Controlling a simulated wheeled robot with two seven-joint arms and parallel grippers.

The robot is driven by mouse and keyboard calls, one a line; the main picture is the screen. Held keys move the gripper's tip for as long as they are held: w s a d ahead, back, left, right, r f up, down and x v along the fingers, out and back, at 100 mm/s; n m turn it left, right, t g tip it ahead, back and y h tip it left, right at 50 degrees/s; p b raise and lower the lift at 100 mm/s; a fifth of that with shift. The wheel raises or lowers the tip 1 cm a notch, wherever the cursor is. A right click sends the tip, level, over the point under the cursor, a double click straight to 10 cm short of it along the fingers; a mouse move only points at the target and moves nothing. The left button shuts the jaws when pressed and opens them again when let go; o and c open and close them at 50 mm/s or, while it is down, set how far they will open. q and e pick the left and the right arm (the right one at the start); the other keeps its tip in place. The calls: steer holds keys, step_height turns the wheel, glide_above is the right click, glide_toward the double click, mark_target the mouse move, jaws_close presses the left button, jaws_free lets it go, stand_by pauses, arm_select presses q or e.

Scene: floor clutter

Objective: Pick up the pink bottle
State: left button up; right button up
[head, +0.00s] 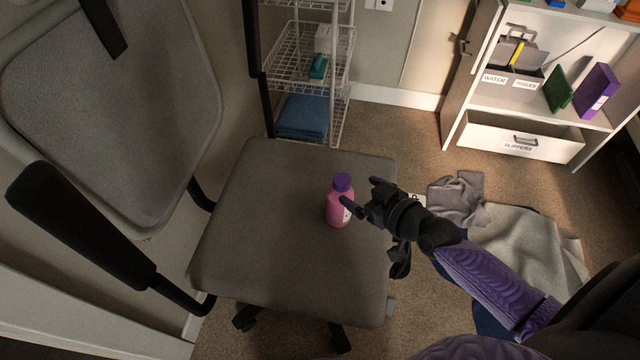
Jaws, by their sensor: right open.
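The pink bottle (337,207) with a purple cap stands upright on the seat of a grey office chair (270,240), near the seat's right side. My right gripper (358,194) comes in from the right, just beside the bottle. It is open, with its fingers pointing left toward the bottle. One finger overlaps the bottle's right edge in the picture; I cannot tell whether it touches. The bottle's right edge is partly hidden by that finger. My left gripper is not in view.
The chair's armrest (85,225) and backrest (110,100) are at the left. A wire rack (300,50) stands behind the seat. A white shelf unit with an open drawer (520,138) is at the back right. Crumpled cloths (520,240) lie on the floor at the right.

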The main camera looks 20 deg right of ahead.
mark_target(348, 186)
steer(key=b+x, duration=0.1)
steer(key=x, duration=0.1)
steer(key=b+x, duration=0.1)
steer(key=x, duration=0.1)
steer(key=shift+f, duration=0.35)
steer(key=b+x, duration=0.3)
steer(key=x, duration=0.1)
steer(key=shift+w+f, duration=0.1)
steer(key=shift+f, duration=0.1)
steer(key=shift+w+a+r, duration=0.1)
steer(key=shift+w, duration=0.05)
steer(key=shift+r, duration=0.1)
steer(key=shift+c, duration=0.2)
steer(key=c, duration=1.2)
jaws_close()
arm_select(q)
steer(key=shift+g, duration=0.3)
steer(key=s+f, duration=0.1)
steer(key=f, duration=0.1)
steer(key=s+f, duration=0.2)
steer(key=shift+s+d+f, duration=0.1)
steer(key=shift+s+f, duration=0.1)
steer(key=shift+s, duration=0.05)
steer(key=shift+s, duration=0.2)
